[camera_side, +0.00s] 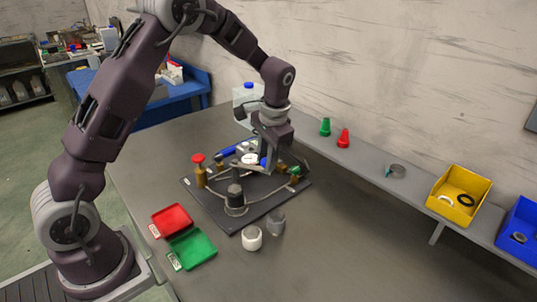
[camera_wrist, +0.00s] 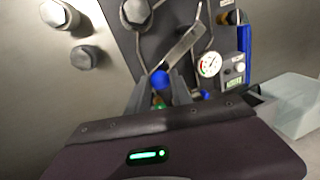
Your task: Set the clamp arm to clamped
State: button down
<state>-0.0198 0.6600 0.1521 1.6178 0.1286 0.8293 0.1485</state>
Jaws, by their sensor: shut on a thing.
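The clamp arm (camera_wrist: 181,46) looks like a flat grey metal bar on the dark board, slanting down to a blue knob (camera_wrist: 160,79) in the wrist view. My gripper (camera_wrist: 163,92) is shut on the blue knob end, with a finger on either side of it. In the side view my gripper (camera_side: 264,164) reaches down over the back part of the board (camera_side: 255,213), and a little blue shows at its fingertips. The fingers hide the lower part of the knob, and I cannot tell the clamp's setting from these frames.
A round gauge (camera_wrist: 208,64) stands close to the clamp arm. A red-topped valve (camera_side: 199,168), pipes and a dark-topped fitting (camera_side: 235,195) are on the board. Red (camera_side: 172,220) and green (camera_side: 192,248) trays lie at the front left. The table's right side is clear.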

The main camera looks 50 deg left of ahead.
jog(key=shift+s+a+m+t+h, duration=0.2)
jog(key=shift+s+m+t+h, duration=0.1)
jog(key=shift+s+m, duration=1.65)
jog(key=shift+s+a+m+t+h, duration=0.15)
jog(key=shift+s+m+t, duration=0.15)
jog(key=shift+s+m, duration=1.65)
jog(key=shift+s+a+m+t+h, duration=0.25)
jog(key=shift+s+m, duration=0.95)
jog(key=shift+m, duration=1.4)
jog(key=shift+s, duration=0.1)
jog(key=c, duration=1.1)
grip_release()
jog(key=shift+c, duration=0.2)
notch_tip(320, 180, up, 7)
jog(key=s, duration=0.1)
jog(key=shift+s+d, duration=0.15)
jog(key=shift+d, duration=0.15)
